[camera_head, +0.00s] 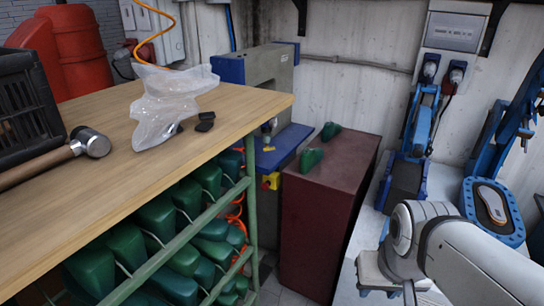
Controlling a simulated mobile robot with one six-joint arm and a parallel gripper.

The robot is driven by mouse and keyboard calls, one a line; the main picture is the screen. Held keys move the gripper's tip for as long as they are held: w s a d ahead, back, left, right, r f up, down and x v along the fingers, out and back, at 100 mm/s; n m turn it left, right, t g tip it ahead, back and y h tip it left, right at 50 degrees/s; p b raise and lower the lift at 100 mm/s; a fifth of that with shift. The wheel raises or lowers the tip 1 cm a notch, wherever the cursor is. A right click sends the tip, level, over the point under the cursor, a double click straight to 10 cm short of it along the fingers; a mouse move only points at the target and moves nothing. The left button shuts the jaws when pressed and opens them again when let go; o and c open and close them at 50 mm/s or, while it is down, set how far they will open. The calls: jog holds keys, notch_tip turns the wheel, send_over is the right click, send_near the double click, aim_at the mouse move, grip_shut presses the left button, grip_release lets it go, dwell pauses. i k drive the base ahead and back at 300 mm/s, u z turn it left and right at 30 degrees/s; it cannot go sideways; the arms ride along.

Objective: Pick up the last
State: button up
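Two green shoe lasts lie on top of a dark red cabinet in the middle of the view: one near the front (311,159) and one farther back (331,131). Many more green lasts (157,217) sit in rows on the green rack under the wooden workbench. My white arm comes in at the lower right, well to the right of the cabinet. My gripper is not clearly seen; the end of the arm runs down to the bottom edge. Which last is meant cannot be told from this view.
The wooden workbench (110,185) at left bears a hammer (88,143), a clear plastic bag (160,107), small black pieces (205,122) and a black crate (27,108). Blue machines stand behind and at right, one with a sole-shaped piece (491,204). The dark red cabinet (325,215) has bare room on top.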

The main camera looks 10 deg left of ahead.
aim_at(311, 158)
jog(key=u, duration=0.2)
jog(key=i, duration=0.9)
